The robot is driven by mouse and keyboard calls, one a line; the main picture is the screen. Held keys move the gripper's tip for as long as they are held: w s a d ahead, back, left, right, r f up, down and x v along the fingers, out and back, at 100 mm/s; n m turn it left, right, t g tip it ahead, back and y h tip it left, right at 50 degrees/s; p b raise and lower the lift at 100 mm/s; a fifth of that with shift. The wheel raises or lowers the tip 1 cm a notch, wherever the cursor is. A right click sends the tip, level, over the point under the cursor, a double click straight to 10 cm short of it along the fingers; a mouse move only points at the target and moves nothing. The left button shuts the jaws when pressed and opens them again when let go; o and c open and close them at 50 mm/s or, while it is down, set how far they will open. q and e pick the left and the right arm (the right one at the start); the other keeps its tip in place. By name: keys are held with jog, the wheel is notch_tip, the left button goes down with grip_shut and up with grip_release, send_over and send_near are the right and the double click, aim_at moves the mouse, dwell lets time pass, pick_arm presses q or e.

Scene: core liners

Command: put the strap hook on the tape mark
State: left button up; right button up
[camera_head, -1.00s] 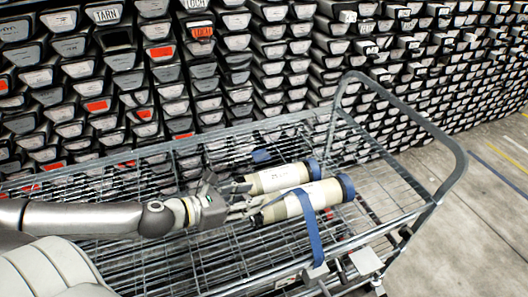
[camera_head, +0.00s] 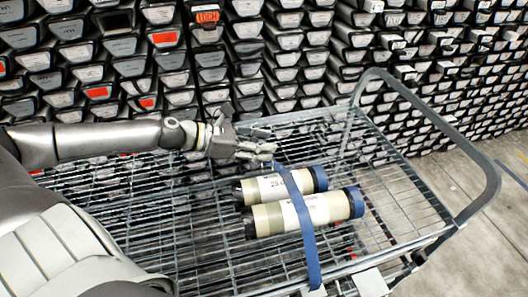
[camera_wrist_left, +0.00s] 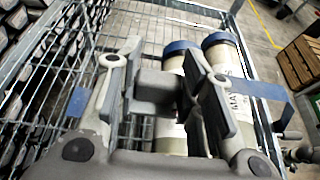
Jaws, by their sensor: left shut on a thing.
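My left gripper (camera_head: 262,146) is over the far side of the wire cart, just behind two capped cylinders. It is shut on a small dark grey block, apparently the strap hook (camera_wrist_left: 157,88). The blue strap (camera_head: 303,222) runs from near the gripper across the near cylinder (camera_head: 275,219) and the far cylinder (camera_head: 267,190) to the cart's near side. In the left wrist view, the strap (camera_wrist_left: 256,88) shows right of the fingers. A blue patch (camera_wrist_left: 77,101) by the left rail may be the tape mark; I cannot be sure. My right gripper is not in view.
The wire-mesh cart (camera_head: 400,205) has a raised tubular handle (camera_head: 490,185) at the right. A wall of stacked trays (camera_head: 290,60) stands close behind it. Open floor (camera_head: 470,250) lies to the right. A wooden crate (camera_wrist_left: 300,66) shows at right in the left wrist view.

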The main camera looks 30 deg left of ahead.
pick_arm(q)
jog(key=shift+w+a+f, duration=0.2)
jog(key=shift+w, duration=0.3)
jog(key=shift+w+a+f, duration=0.1)
jog(key=shift+w+f, duration=0.05)
jog(key=shift+w, duration=0.1)
jog(key=shift+w+a+f+b, duration=0.2)
jog(key=shift+w+b, duration=0.1)
jog(key=shift+b, duration=0.15)
jog(key=w+a+f, duration=0.1)
jog(key=w+f, duration=0.1)
jog(key=w+a+f, duration=0.2)
jog(key=w, duration=0.1)
jog(key=w+a+f, duration=0.1)
jog(key=w+f, duration=0.1)
jog(key=f, duration=0.1)
jog(key=shift+w+a, duration=0.25)
jog(key=shift+a, duration=0.1)
jog(key=shift+w+a+f, duration=0.1)
jog(key=shift+w+f, duration=0.1)
jog(key=shift+f, duration=1.8)
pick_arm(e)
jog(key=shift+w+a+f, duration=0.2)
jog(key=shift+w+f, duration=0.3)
